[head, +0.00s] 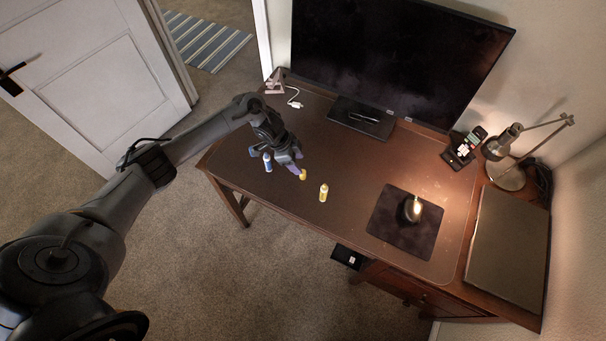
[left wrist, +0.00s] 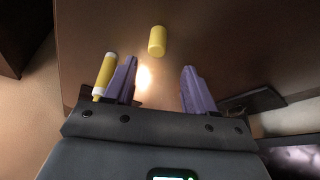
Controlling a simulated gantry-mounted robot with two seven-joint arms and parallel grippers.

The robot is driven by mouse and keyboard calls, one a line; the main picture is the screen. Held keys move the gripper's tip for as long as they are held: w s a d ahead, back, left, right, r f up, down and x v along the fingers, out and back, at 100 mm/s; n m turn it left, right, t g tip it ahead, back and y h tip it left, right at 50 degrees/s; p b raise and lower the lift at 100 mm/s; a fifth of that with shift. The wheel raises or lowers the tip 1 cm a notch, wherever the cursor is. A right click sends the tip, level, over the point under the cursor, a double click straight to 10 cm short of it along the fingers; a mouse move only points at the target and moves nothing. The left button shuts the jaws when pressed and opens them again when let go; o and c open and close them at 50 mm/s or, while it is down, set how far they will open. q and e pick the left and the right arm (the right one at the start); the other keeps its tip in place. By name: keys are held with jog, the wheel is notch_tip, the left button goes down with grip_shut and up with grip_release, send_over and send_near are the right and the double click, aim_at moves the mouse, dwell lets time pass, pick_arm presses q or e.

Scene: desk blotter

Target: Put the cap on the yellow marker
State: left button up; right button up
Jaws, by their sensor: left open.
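The yellow marker (head: 323,192) appears to stand upright on the desk, right of my left gripper in the head view. In the left wrist view the marker (left wrist: 104,76) has a white band and shows outside the left finger. The yellow cap (head: 303,174) is right by the purple fingertips in the head view. In the left wrist view the cap (left wrist: 157,40) is just beyond the gap between the fingers. My left gripper (head: 293,168) is open, and its gap (left wrist: 160,68) is empty. I cannot tell whether a finger touches the cap. My right gripper is not in view.
A mouse (head: 412,209) is on the dark pad (head: 385,222) to the right. The monitor (head: 395,50), phone (head: 463,149) and lamp (head: 505,160) stand farther back. The desk between marker and pad is clear.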

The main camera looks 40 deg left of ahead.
pick_arm(q)
jog(key=x, duration=0.5)
jog(key=shift+s+d+f, duration=0.15)
jog(key=shift+s+f, duration=0.15)
jog(key=shift+f, duration=0.05)
jog(key=shift+w+d+f, duration=0.15)
jog(key=shift+w+f, duration=0.05)
jog(key=shift+f, duration=0.3)
grip_shut()
